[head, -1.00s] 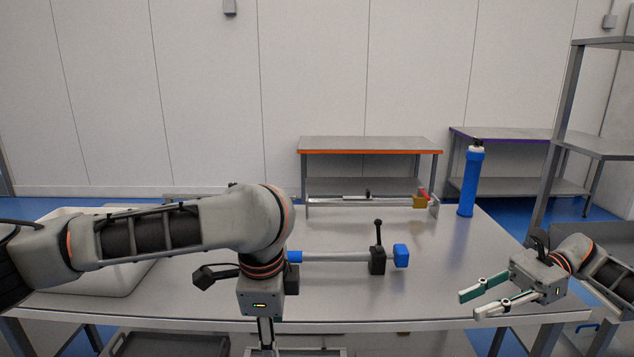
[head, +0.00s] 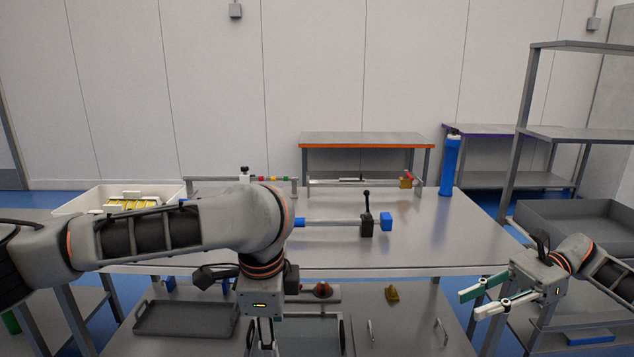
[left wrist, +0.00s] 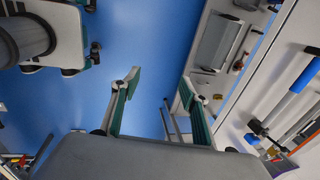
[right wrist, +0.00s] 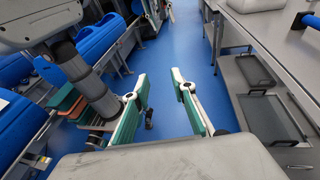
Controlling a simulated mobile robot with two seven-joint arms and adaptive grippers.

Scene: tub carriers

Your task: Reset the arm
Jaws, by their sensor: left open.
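My left arm comes in from the left in the head view, bent at the elbow, with its gripper (head: 265,335) pointing down in front of the table (head: 450,235). Its fingertips are cut off by the lower edge there. My right gripper (head: 490,300) is at the right in the head view, in front of the table's right corner. In the right wrist view the right gripper (right wrist: 160,85) is open and empty over blue floor.
A white tub (head: 80,205) with yellow items stands at the table's left. A blue-ended bar (head: 335,223) with a black clamp lies mid-table. A blue bottle (head: 450,165) stands at the back right. A grey tray (head: 185,318) is on the lower shelf. A rack (head: 545,132) stands at right.

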